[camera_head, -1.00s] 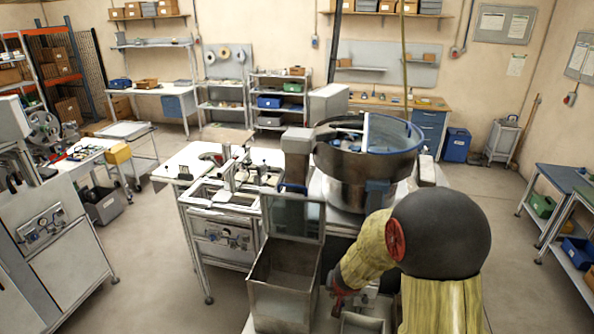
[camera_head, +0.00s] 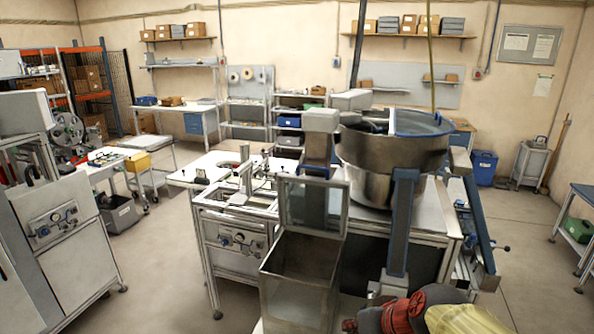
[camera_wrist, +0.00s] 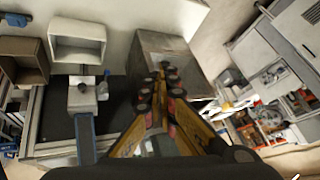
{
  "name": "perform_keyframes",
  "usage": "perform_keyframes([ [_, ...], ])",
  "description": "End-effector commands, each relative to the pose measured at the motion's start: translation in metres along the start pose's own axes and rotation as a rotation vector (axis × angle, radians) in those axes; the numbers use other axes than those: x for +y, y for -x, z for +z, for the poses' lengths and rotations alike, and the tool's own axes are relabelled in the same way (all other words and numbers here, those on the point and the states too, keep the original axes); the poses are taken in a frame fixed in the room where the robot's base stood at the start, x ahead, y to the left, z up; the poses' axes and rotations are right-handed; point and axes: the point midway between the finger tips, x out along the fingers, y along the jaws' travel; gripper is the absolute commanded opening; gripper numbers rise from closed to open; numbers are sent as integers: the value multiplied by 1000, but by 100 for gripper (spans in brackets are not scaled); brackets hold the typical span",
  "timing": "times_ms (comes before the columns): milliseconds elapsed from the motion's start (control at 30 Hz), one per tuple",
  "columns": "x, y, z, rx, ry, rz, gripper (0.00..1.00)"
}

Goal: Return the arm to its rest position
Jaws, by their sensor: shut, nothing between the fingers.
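My gripper (camera_wrist: 163,85) shows in the wrist view, its yellow fingers with dark and pinkish pads drawn together and nothing between them. Behind the fingertips in that view is a grey box-like surface (camera_wrist: 168,58); I cannot tell the distance to it. In the head view my yellow and red arm lies low along the bottom edge, right of centre. The fingers are not clearly visible there.
An open metal bin (camera_head: 299,257) with a raised clear lid stands close left of my arm. Behind it are a large round metal bowl (camera_head: 393,160) and a blue post (camera_head: 403,225). Bare floor (camera_head: 165,270) lies to the left.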

Motion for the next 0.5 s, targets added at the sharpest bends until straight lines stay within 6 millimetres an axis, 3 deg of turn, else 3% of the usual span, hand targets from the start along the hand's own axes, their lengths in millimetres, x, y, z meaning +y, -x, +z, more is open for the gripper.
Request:
perform_keyframes([
  [100, 14, 10, 47, -21, 25, 50, 0],
  [300, 45, 28, 113, -53, 34, 169, 0],
  [500, 68, 40, 148, -66, 24, 258, 0],
])
